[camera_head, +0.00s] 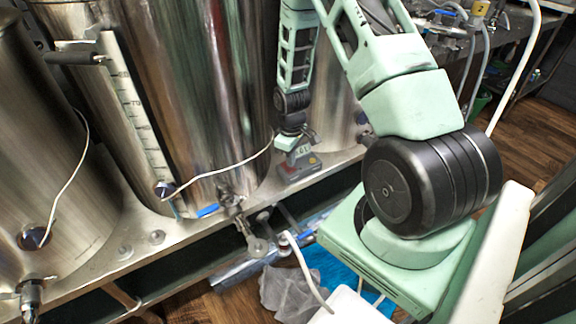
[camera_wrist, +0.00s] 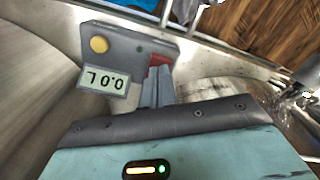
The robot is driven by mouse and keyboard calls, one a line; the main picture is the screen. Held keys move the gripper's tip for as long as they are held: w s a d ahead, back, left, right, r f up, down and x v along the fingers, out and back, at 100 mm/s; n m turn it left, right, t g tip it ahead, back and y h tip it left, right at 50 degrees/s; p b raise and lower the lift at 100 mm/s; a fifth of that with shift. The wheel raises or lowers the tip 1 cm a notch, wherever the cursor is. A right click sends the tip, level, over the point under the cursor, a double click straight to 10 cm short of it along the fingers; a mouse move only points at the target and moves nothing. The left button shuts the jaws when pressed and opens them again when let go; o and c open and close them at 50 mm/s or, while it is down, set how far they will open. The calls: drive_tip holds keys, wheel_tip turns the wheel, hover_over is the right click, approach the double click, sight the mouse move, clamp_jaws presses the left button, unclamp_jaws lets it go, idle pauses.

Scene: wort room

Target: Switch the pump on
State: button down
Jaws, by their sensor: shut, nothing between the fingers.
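A grey control box (camera_wrist: 128,45) has a round yellow button (camera_wrist: 99,44), a display (camera_wrist: 104,81) reading 0.0 L and a red switch (camera_wrist: 160,61). In the head view the box (camera_head: 298,168) sits on the steel ledge in front of the tanks. My gripper (camera_wrist: 158,72) is shut and empty. Its fingertips are right at the red switch and partly cover it; I cannot tell whether they touch it. In the head view my gripper (camera_head: 290,142) is just above the box. The pump itself cannot be made out.
A large steel tank (camera_head: 225,90) with a level scale (camera_head: 135,105) stands beside the box, and another tank (camera_head: 45,130) is at the left. Hoses and a crumpled clear bag (camera_head: 290,292) lie below.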

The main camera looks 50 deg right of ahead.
drive_tip(key=shift+f, duration=0.25)
drive_tip(key=shift+f+b, duration=0.6)
drive_tip(key=shift+f, duration=0.15)
wheel_tip(320, 180, up, 6)
drive_tip(key=p, duration=0.5)
drive_tip(key=shift+r+p, duration=0.2)
drive_tip(key=shift+p, duration=0.1)
drive_tip(key=shift+f, duration=0.1)
drive_tip(key=s+a+r+m+t, duration=0.1)
drive_tip(key=s+a+r, duration=0.2)
drive_tip(key=a+r, duration=0.7)
drive_tip(key=s+a+r+m+t, duration=0.2)
drive_tip(key=s+a+r, duration=0.35)
drive_tip(key=r, duration=0.85)
drive_tip(key=s+a+r+n+g+p, duration=0.1)
drive_tip(key=s+a+r+n+p, duration=0.2)
drive_tip(key=a, duration=0.6)
drive_tip(key=s+a+r+n+g+p, duration=0.2)
drive_tip(key=s+a+r+n+p, duration=0.2)
drive_tip(key=s+a+r, duration=0.3)
drive_tip(key=s+a, duration=0.2)
drive_tip(key=a, duration=0.1)
drive_tip(key=shift+a+n+y+p, duration=0.25)
drive_tip(key=shift+n+y+p, duration=0.05)
